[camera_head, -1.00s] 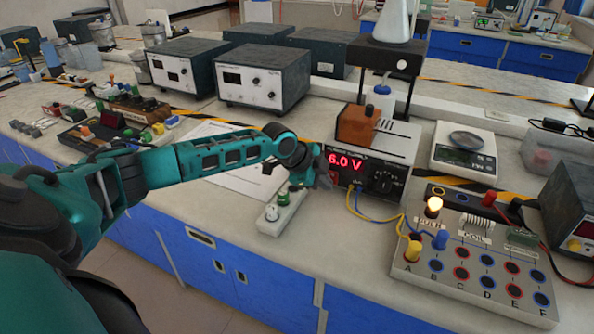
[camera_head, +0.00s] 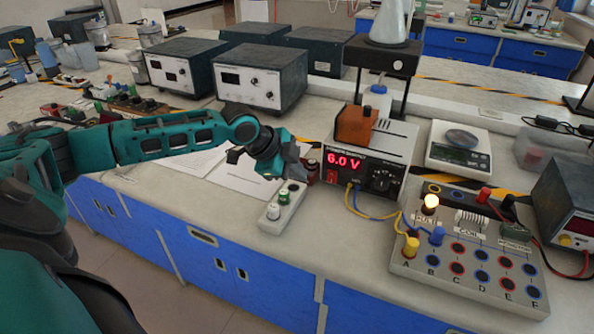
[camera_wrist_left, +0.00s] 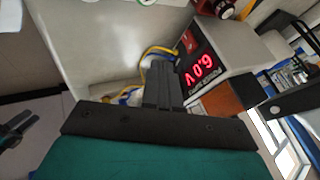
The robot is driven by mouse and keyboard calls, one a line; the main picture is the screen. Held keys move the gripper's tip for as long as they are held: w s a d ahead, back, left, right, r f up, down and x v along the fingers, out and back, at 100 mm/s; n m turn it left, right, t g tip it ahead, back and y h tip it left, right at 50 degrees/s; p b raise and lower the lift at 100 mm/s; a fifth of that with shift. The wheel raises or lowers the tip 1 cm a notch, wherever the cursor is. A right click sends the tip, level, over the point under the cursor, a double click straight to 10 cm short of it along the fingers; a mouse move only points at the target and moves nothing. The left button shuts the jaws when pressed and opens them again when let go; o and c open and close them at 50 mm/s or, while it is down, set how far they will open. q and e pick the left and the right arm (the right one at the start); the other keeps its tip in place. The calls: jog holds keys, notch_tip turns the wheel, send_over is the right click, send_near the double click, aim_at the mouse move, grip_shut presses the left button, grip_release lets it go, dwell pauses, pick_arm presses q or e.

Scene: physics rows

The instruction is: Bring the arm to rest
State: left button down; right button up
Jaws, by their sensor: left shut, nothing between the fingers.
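My left arm comes in from the left in the head view.
A board with lettered sockets (camera_head: 470,262) carries a glowing bulb (camera_head: 431,203) and stands at the right, wired to the supply. A scale (camera_head: 459,147) is behind it. Paper sheets (camera_head: 240,172) lie behind the arm. Grey instrument boxes (camera_head: 262,78) stand further back.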

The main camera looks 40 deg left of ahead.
dwell(0.3)
pick_arm(q)
jog(key=shift+g+h, duration=0.6)
jog(key=shift+g, duration=0.2)
jog(key=s+d+f, duration=0.2)
jog(key=d, duration=0.1)
jog(key=s+d+f, duration=0.2)
jog(key=d, duration=0.2)
jog(key=s+d+f, duration=0.1)
jog(key=d+f, duration=0.1)
jog(key=d, duration=0.2)
jog(key=shift+s+d+f, duration=0.2)
jog(key=shift+s+f, duration=0.15)
jog(key=shift+s, duration=0.05)
jog(key=s+d+f+n, duration=0.3)
jog(key=s+d+n, duration=0.2)
jog(key=s+d, duration=0.5)
jog(key=s+a+n+g+y, duration=0.2)
jog(key=s+a+n+y, duration=0.35)
jog(key=s, duration=0.55)
jog(key=w+d+f+n+t+h, duration=0.1)
jog(key=w+d+f+t+h, duration=0.1)
jog(key=w+f+t, duration=0.5)
jog(key=shift+w+d+f+t+h, duration=0.3)
jog(key=shift+w+f+h, duration=0.1)
jog(key=shift+f+h, duration=0.3)
jog(key=shift+r, duration=0.1)
